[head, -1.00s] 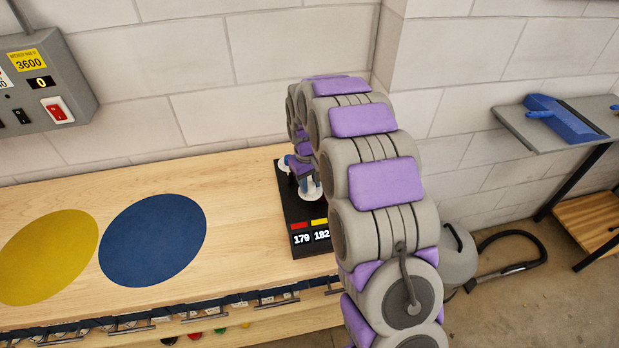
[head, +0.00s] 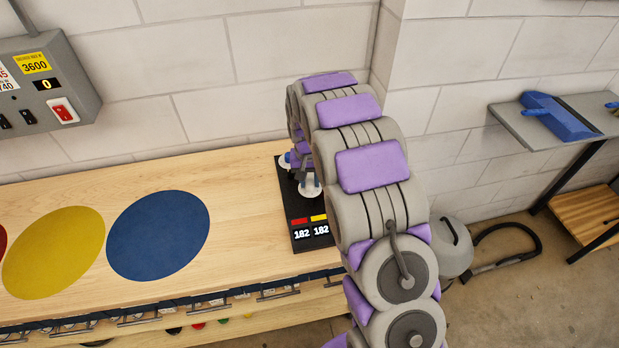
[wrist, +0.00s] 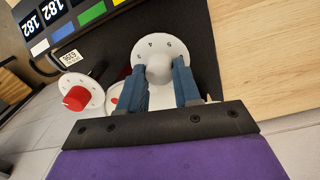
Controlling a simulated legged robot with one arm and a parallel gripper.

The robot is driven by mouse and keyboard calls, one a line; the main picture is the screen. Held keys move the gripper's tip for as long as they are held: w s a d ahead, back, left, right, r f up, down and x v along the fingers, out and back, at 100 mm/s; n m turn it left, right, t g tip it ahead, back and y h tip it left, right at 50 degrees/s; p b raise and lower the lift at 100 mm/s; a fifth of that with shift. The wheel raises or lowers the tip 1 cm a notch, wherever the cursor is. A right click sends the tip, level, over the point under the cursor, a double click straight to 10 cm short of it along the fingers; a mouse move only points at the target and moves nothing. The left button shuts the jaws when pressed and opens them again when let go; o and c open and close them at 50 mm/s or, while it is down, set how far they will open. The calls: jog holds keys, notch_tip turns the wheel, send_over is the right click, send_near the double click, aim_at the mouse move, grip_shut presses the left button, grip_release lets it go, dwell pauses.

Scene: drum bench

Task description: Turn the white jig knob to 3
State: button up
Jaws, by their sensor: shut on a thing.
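The white jig knob (wrist: 158,70) sits at the centre of a white numbered dial (wrist: 165,45) in the wrist view. My gripper (wrist: 160,80) has its two blue fingers on either side of the knob, shut on it. In the head view my arm hides most of the gripper. The black jig board (head: 302,235) shows two displays reading 182, under red and yellow labels.
A red knob on a white dial (wrist: 78,97) lies left of my gripper in the wrist view, close by. Yellow (head: 52,252) and blue (head: 158,236) discs mark the wooden bench. A grey control box (head: 45,85) hangs on the wall at the left.

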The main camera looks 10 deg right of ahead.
jog(key=shift+w+r, duration=0.15)
jog(key=o, duration=1.1)
jog(key=shift+c, duration=0.2)
notch_tip(320, 180, up, 17)
jog(key=p, duration=0.2)
jog(key=shift+a, duration=0.45)
jog(key=s+d+r+n, duration=0.1)
jog(key=s+r, duration=0.2)
jog(key=s, duration=0.8)
jog(key=s+r, duration=0.2)
jog(key=s, duration=1)
jog(key=s+f, duration=0.1)
jog(key=s, duration=0.8)
jog(key=s+f+n+g, duration=0.1)
jog(key=s+f, duration=0.1)
jog(key=s, duration=0.8)
jog(key=shift+s+f+n+g+y+b, duration=0.25)
jog(key=shift+f+n+g+y+b, duration=0.05)
jog(key=shift+b, duration=0.05)
